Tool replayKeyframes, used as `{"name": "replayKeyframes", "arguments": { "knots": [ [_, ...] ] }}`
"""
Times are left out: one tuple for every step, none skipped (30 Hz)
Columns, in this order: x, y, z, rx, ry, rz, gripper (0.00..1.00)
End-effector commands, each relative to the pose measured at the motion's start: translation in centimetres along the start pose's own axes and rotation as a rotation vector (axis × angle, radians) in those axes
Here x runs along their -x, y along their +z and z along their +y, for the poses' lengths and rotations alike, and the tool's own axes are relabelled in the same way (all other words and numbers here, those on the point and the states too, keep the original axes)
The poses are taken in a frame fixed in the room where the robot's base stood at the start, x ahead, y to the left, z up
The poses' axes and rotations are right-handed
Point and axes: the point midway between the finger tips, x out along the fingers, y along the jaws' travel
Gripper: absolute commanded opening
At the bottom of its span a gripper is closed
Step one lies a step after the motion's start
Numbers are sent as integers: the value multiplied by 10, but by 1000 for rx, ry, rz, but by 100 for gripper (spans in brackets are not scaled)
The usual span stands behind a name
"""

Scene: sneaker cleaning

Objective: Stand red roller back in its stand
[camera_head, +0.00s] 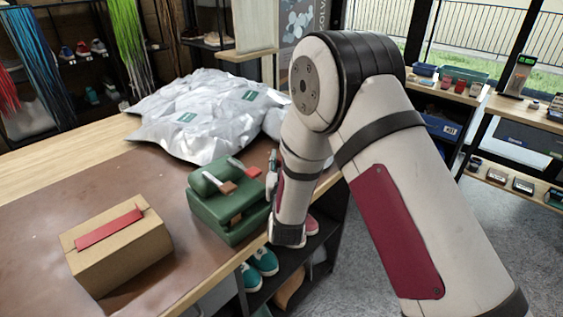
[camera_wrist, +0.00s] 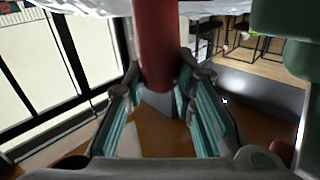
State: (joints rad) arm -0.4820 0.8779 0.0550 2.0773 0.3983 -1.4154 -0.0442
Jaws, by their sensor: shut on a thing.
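The red roller (camera_wrist: 160,45) shows in the wrist view as a dark red cylinder between my fingers, its lower end at a grey piece (camera_wrist: 158,105). My gripper (camera_wrist: 160,88) is shut on it, with a teal-padded finger on each side. In the head view my gripper (camera_head: 272,165) is mostly hidden by my arm at the table's right edge, and I cannot make out the roller there. A green holder-like thing (camera_head: 222,222), with wooden-handled pieces on it, stands just left of my gripper. I cannot tell whether it is the roller's stand.
A cardboard box (camera_head: 118,250) with a red strip sits at the front left of the table's brown mat (camera_head: 60,220). Silvery packages (camera_head: 205,110) lie at the back. Shoes (camera_head: 262,262) stand on a shelf below the table edge. The mat between box and packages is clear.

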Motion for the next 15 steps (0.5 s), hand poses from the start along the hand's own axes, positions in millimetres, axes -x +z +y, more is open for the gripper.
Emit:
{"name": "replayKeyframes", "arguments": {
  "knots": [
    [-1, -1, -2, -2, -2, 3, 0],
    [-2, -1, -2, -2, -2, 3, 0],
    [-2, -1, -3, -2, -3, 3, 0],
    [-2, -1, -3, -2, -3, 3, 0],
    [-3, -1, -4, -2, -3, 3, 0],
    [-3, -1, -4, -3, -3, 3, 0],
    [-3, -1, -4, -3, -3, 3, 0],
    [-3, -1, -4, -3, -3, 4, 0],
    [-3, -1, -4, -3, -4, 4, 0],
    [-3, -1, -4, -3, -4, 4, 0],
    [-3, -1, -5, -3, -4, 4, 0],
    [-3, -2, -5, -3, -4, 5, 0],
    [-3, -2, -5, -4, -4, 5, 27],
    [-3, -2, -5, -4, -4, 5, 33],
    [-3, -2, -5, -3, -4, 5, 42]
  ]
}}
